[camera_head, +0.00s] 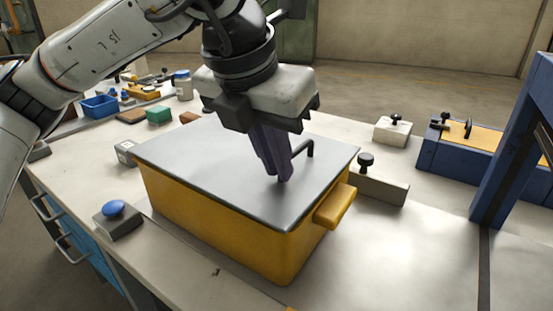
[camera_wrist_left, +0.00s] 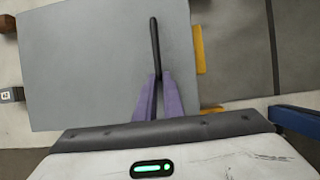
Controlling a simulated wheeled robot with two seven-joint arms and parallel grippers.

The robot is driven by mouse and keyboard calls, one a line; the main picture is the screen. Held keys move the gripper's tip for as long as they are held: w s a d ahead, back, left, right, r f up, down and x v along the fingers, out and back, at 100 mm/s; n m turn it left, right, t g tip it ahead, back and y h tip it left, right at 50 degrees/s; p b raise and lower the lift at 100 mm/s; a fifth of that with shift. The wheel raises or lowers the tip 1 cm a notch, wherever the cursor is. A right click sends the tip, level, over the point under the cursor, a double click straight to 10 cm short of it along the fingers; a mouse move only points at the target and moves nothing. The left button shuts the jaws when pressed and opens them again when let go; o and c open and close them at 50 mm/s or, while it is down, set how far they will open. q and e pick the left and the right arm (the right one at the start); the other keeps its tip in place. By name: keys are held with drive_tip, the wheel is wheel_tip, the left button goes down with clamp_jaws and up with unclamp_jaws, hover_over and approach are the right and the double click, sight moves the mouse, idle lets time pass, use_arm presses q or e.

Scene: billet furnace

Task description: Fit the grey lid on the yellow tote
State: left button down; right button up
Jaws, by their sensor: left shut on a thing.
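The yellow tote (camera_head: 230,222) stands on the workbench, with its yellow side handle (camera_head: 335,206) facing right. The flat grey lid (camera_head: 200,155) lies over its top and looks level with the rim; I cannot tell whether it is fully seated. My left gripper (camera_head: 284,180) comes down from above, its purple fingers shut on the lid's dark bar handle (camera_head: 305,149). In the left wrist view the fingers (camera_wrist_left: 157,85) close on the near end of that handle (camera_wrist_left: 154,45), and yellow parts of the tote (camera_wrist_left: 199,50) show beyond the lid's right edge. My right gripper is not in view.
A block with a blue button (camera_head: 114,209) sits at the front left. A low fence with a black knob (camera_head: 378,182) stands close to the tote's right. A blue bin (camera_head: 100,106) and small items lie at the back left. A blue frame (camera_head: 515,150) stands right. The front right bench is clear.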

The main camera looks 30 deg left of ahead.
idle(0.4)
use_arm(q)
drive_tip(key=c, duration=1.8)
unclamp_jaws()
wheel_tip(320, 180, up, 7)
drive_tip(key=p, duration=0.4)
